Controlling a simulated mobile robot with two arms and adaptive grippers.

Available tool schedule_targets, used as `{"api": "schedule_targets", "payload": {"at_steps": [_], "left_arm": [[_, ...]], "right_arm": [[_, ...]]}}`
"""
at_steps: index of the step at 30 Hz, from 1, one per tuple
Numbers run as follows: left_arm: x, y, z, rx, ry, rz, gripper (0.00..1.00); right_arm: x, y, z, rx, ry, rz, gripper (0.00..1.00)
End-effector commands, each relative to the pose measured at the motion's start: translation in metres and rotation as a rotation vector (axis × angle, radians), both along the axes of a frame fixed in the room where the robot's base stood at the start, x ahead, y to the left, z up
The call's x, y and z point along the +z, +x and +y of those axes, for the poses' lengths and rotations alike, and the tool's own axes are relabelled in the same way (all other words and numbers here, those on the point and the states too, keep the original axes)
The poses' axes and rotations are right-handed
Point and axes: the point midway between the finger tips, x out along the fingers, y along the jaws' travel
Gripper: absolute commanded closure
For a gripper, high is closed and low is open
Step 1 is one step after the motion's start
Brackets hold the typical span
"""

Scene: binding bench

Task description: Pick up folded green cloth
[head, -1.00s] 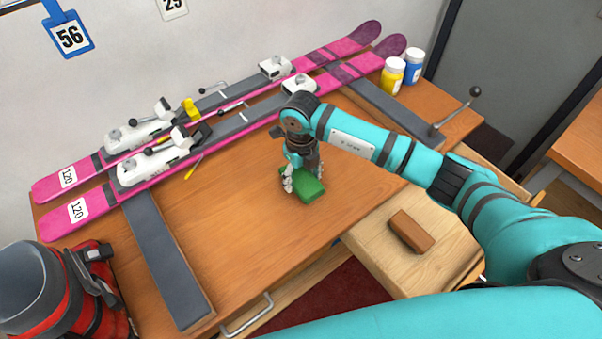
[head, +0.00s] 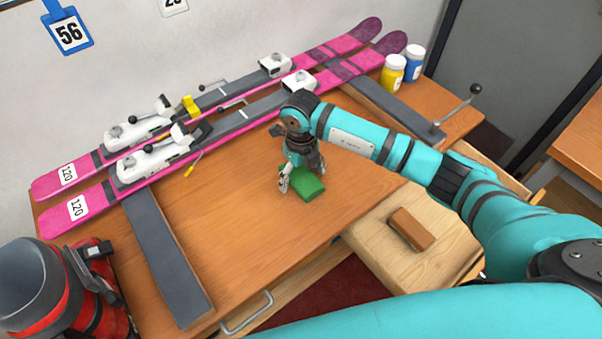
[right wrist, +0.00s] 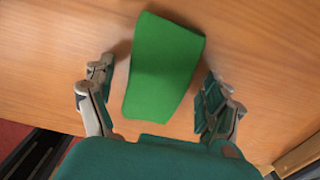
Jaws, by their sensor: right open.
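The folded green cloth (head: 307,184) lies flat on the wooden bench, near its front edge. My right gripper (head: 304,180) is right over it, pointing down. In the right wrist view the cloth (right wrist: 163,66) lies ahead of and between the two open fingers (right wrist: 160,105). Bench surface shows on either side of the cloth, so neither finger appears to touch it. In the head view the gripper hides the cloth's far end. My left gripper is not in view.
Two pink skis (head: 75,209) with bindings lie along the back of the bench. Yellow (head: 392,75) and blue (head: 413,64) jars stand at the far right. A brown block (head: 411,229) rests on a lower wooden surface. A red-and-grey boot (head: 60,295) stands front left. Bench left of the cloth is clear.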

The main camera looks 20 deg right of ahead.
Motion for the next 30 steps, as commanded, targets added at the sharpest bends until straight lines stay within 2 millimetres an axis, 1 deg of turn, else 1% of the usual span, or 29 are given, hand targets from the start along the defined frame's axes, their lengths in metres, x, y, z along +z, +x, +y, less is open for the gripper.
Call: {"api": "schedule_targets", "payload": {"at_steps": [14, 15, 17, 20, 23, 24, 27, 30], "left_arm": [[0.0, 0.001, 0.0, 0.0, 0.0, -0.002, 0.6], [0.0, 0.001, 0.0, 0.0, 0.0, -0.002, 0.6], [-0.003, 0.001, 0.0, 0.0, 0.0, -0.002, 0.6], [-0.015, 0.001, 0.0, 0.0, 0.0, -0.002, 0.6], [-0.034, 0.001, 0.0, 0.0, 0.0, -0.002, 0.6], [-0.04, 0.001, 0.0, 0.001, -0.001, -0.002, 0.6], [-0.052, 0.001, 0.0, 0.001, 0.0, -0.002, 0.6], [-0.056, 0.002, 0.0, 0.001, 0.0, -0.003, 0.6]], "right_arm": [[0.0, 0.0, 0.0, 0.0, 0.0, 0.0, 0.13], [0.0, 0.0, 0.0, 0.0, 0.0, 0.0, 0.08], [0.005, 0.002, 0.001, -0.002, 0.003, -0.003, 0.08], [0.032, 0.011, 0.004, -0.011, 0.015, -0.01, 0.08], [0.082, 0.014, 0.008, -0.016, 0.029, -0.014, 0.08], [0.103, 0.012, 0.008, -0.015, 0.026, -0.013, 0.08], [0.145, 0.001, 0.006, -0.007, 0.016, -0.008, 0.08], [0.167, -0.008, 0.004, -0.001, 0.002, -0.003, 0.08]]}}
